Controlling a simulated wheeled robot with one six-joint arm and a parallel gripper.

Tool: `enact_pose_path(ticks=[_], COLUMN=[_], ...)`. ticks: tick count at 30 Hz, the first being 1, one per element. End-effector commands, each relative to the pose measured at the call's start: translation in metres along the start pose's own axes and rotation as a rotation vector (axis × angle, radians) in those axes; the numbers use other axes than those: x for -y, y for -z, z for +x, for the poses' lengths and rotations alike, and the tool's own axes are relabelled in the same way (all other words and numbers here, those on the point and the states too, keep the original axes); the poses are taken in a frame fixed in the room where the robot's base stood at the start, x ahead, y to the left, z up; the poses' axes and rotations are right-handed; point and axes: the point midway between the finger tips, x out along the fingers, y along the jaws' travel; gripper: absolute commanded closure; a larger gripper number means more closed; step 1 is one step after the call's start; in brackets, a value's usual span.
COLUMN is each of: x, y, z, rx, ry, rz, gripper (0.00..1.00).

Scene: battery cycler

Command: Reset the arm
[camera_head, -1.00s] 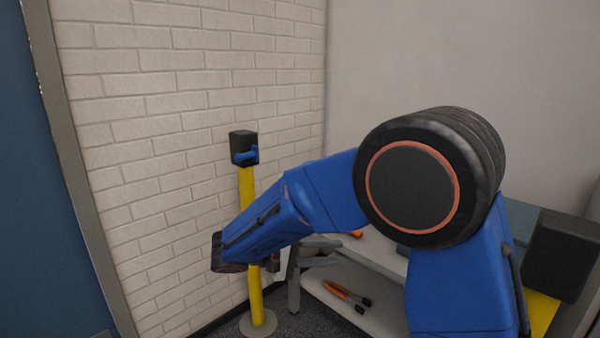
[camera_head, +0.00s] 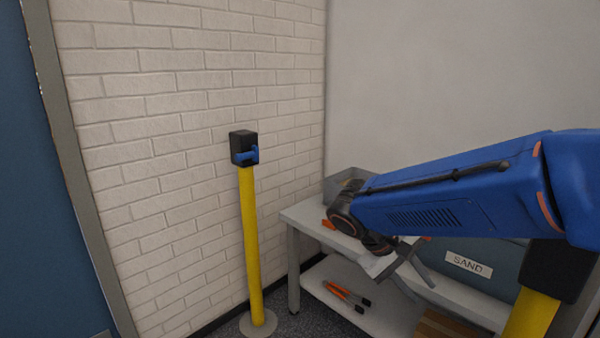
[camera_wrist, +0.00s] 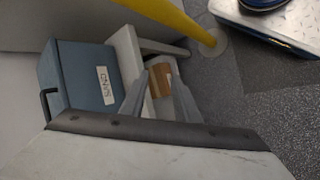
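My arm (camera_head: 450,205) is blue and reaches in from the right edge in the head view, stretched leftward in front of the bench. My gripper (camera_head: 415,275) is grey and hangs at the arm's end, over the front of the bench. In the wrist view my gripper (camera_wrist: 160,82) shows two grey fingers spread apart with nothing between them. A brown block lies beyond the gap, not held.
A white bench (camera_head: 300,215) with a lower shelf holds orange-handled tools (camera_head: 347,294) and a blue SAND box (camera_head: 490,262). A yellow post (camera_head: 249,240) with a black box and blue hook stands left of it. A blue door (camera_head: 30,200) is at far left. Floor between is clear.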

Motion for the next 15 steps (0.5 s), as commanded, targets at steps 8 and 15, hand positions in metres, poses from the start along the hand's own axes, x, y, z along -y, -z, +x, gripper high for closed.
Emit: enact_pose_path(ticks=[8,15], x=[-0.004,0.004], y=[-0.059,-0.098], z=[0.022,0.031], rx=[-0.072,-0.179], ry=[0.235,0.404], rz=[0.082,0.168], gripper=[0.71,0.71])
